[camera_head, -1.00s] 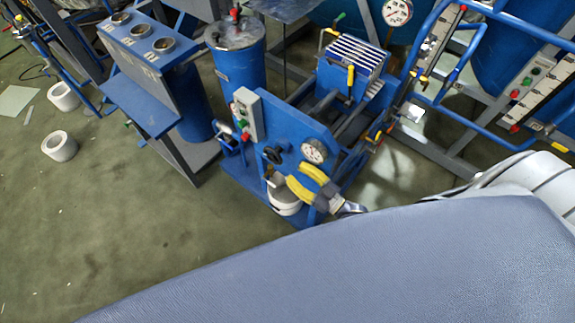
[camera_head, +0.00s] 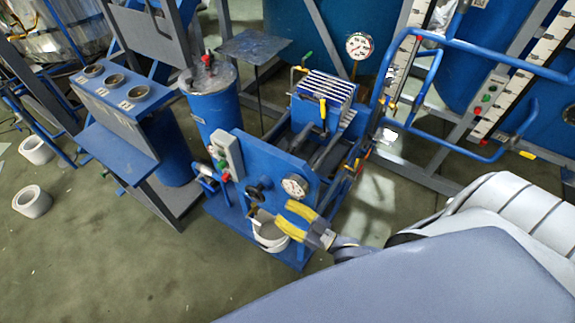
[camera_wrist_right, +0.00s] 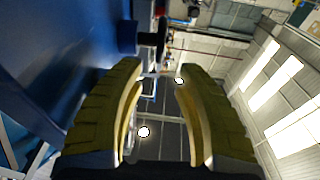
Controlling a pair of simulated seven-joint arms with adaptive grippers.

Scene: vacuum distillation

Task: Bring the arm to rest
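My right gripper (camera_head: 288,219) is in the head view, just in front of the blue pump unit's front panel (camera_head: 262,158). It is over a white cup-like container (camera_head: 270,238) that it partly hides. In the right wrist view the yellow fingers of my right gripper (camera_wrist_right: 158,80) stand apart with nothing between them. A dark valve knob (camera_wrist_right: 150,42) shows beyond the fingertips, near the blue panel. The knob (camera_head: 256,193) is also in the head view, left of the round gauge (camera_head: 295,187). My left gripper is not in view.
A blue stand with three round openings (camera_head: 112,92) and a blue cylinder (camera_head: 212,108) stand to the left. Blue pipe rails (camera_head: 424,92) stand at the right. The front left floor is clear.

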